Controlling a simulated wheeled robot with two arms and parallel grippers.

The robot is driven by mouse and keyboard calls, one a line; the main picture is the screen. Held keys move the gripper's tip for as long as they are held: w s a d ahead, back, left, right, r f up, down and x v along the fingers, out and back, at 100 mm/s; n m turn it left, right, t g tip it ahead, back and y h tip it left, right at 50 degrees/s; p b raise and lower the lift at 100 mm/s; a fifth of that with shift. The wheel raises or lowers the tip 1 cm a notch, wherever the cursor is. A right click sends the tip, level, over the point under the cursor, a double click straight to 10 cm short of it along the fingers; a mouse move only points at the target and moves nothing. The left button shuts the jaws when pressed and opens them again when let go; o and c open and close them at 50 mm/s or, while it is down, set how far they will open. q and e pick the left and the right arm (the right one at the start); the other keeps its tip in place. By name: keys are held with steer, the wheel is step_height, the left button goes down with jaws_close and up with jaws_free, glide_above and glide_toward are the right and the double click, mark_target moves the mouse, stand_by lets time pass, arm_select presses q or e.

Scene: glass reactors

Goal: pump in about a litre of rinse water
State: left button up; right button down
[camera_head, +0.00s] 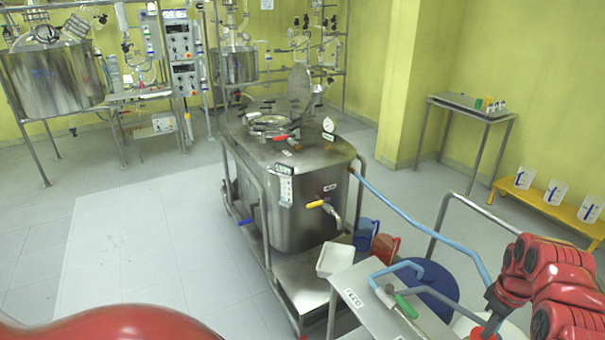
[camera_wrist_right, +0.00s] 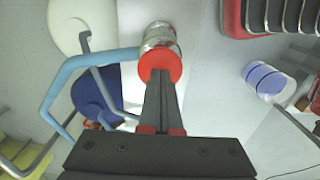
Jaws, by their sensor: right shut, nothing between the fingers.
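In the right wrist view my right gripper (camera_wrist_right: 162,82) is shut and empty. Its tips point at a round red part (camera_wrist_right: 160,63) with a metal fitting (camera_wrist_right: 158,36) behind it; I cannot tell whether they touch. A light blue hose (camera_wrist_right: 82,64) runs up to this fitting. In the head view a blue hose (camera_head: 403,211) runs from the side of the steel vessel (camera_head: 290,225) to my red right arm at lower right. The vessel has a yellow-handled valve (camera_head: 315,204), a red-handled valve (camera_head: 281,138) and a dial gauge (camera_head: 328,125). My left gripper is not in view.
A grey cart (camera_head: 365,314) stands front right with a green-handled item (camera_head: 405,306) on it. A blue drum (camera_head: 432,288) is behind it. Blue (camera_head: 367,231) and red (camera_head: 386,246) buckets stand by the vessel. A yellow bench (camera_head: 535,202) is at right. The floor at left is free.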

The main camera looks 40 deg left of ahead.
step_height(320, 180, up, 9)
steer(key=p, duration=0.2)
steer(key=shift+f, duration=0.15)
steer(key=shift+f, duration=0.1)
stand_by(0.5)
steer(key=shift+f+b, duration=0.85)
steer(key=shift+f, duration=0.4)
steer(key=shift+s+f+b, duration=0.1)
steer(key=shift+f+b, duration=1.4)
steer(key=shift+f, duration=1.75)
step_height(320, 180, up, 9)
steer(key=p, duration=0.3)
steer(key=shift+r+p, duration=0.15)
steer(key=shift+p, duration=0.15)
